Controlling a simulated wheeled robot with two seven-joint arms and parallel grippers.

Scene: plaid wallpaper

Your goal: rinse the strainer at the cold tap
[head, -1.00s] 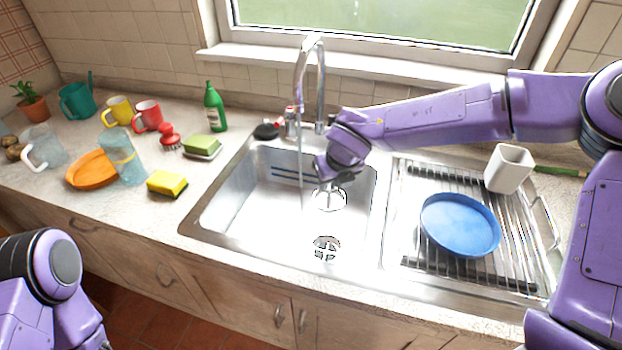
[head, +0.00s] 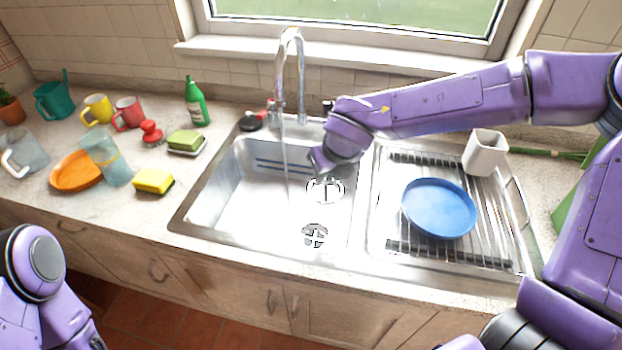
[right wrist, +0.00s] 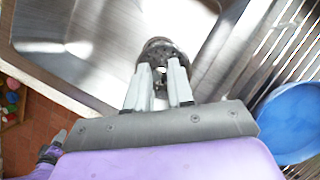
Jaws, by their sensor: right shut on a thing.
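The steel strainer (head: 325,190) is a small round perforated piece held over the sink basin (head: 226,198). My right gripper (right wrist: 160,75) is shut on the strainer, which also shows between its fingertips in the right wrist view (right wrist: 160,52). In the head view my right wrist hides much of the fingers. The tall curved tap (head: 290,50) stands behind the sink, and a thin stream of water (head: 285,165) falls from its spout. The strainer is to the right of the stream, apart from it. My left gripper is out of view; only its arm shows at lower left.
The drain (head: 315,236) lies in the basin floor. A blue plate (head: 438,208) and white cup (head: 484,152) stand on the rack at right. A yellow sponge (head: 153,181), green sponge (head: 186,140), bottle (head: 196,103) and mugs stand left. The basin's left side is clear.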

